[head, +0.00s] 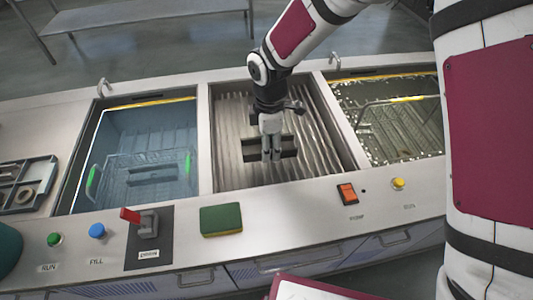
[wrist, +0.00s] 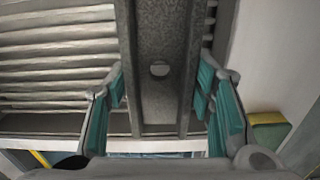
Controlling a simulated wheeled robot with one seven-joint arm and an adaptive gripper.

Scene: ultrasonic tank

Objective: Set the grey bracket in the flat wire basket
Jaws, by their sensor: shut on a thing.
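The grey bracket (head: 254,153), a channel shape, is in my gripper (head: 271,156) over the ribbed middle bay in the head view. In the wrist view the bracket (wrist: 160,104) runs between the teal finger pads of my gripper (wrist: 165,108), with a round hole in its web. My fingers are shut on it. A wire basket (head: 400,128) with a raised handle sits in the right tank. Another wire basket (head: 125,190) with green grips sits in the blue left tank, with a dark piece in it. I cannot tell which basket is the flat one.
Raised rims divide the left tank, the ribbed bay (head: 325,135) and the right tank. On the front ledge are a green sponge (head: 221,219), a red lever (head: 130,215), an orange switch (head: 347,193) and buttons. A grey parts tray (head: 35,178) stands at far left.

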